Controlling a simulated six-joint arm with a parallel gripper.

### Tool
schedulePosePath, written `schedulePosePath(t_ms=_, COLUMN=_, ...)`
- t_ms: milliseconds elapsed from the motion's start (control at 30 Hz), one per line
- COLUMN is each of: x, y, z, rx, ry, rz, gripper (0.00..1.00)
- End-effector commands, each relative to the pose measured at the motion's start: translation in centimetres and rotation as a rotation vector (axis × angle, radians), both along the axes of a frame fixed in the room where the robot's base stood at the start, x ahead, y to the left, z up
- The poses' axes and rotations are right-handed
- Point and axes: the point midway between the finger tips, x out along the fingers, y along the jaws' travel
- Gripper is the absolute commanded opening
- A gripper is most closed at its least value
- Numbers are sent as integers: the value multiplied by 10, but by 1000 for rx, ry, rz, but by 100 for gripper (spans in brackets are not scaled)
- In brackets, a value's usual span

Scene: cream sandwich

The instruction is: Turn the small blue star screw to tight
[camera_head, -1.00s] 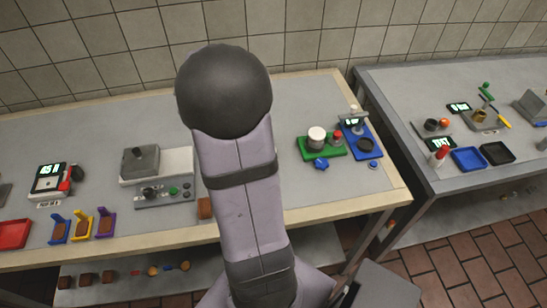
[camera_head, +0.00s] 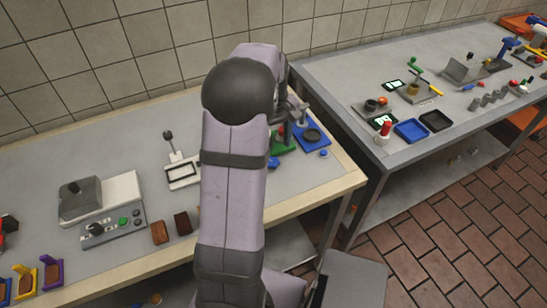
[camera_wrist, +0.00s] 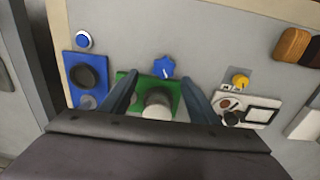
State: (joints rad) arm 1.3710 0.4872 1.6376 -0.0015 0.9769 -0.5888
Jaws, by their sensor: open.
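The small blue star screw (camera_wrist: 164,67) shows in the wrist view at the edge of a green base (camera_wrist: 130,82), with a pale mark on it. In the head view only a bit of the blue star screw (camera_head: 273,162) shows beside my arm. My gripper (camera_wrist: 160,77) is open. Its two dark blue fingers reach over the green base, one on each side, with the star screw beyond and between their tips. Nothing is held. I cannot tell the height of the fingers above the base. In the head view my gripper is mostly hidden behind my arm.
A pale round cylinder (camera_wrist: 157,104) stands on the green base between the fingers. A blue plate with a dark disc (camera_wrist: 88,76) and a round blue button (camera_wrist: 84,40) lie to the left. A white device with a yellow knob (camera_wrist: 240,81) is close on the right.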

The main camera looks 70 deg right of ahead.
Motion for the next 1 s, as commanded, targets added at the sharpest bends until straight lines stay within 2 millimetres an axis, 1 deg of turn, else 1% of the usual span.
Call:
schedulePosePath(t_ms=33, x=2, y=-7, z=11, rx=-12, ry=0, rz=48, gripper=55)
schedulePosePath(t_ms=100, x=2, y=-6, z=16, rx=0, ry=4, rz=113, gripper=55)
schedulePosePath(t_ms=200, x=1, y=2, z=15, rx=31, ry=9, rz=187, gripper=55)
schedulePosePath(t_ms=300, x=0, y=5, z=15, rx=39, ry=11, rz=231, gripper=55)
schedulePosePath(t_ms=533, x=0, y=5, z=12, rx=40, ry=12, rz=247, gripper=55)
schedulePosePath(t_ms=667, x=0, y=5, z=2, rx=41, ry=12, rz=247, gripper=55)
schedulePosePath(t_ms=1000, x=0, y=6, z=-40, rx=42, ry=11, rz=245, gripper=55)
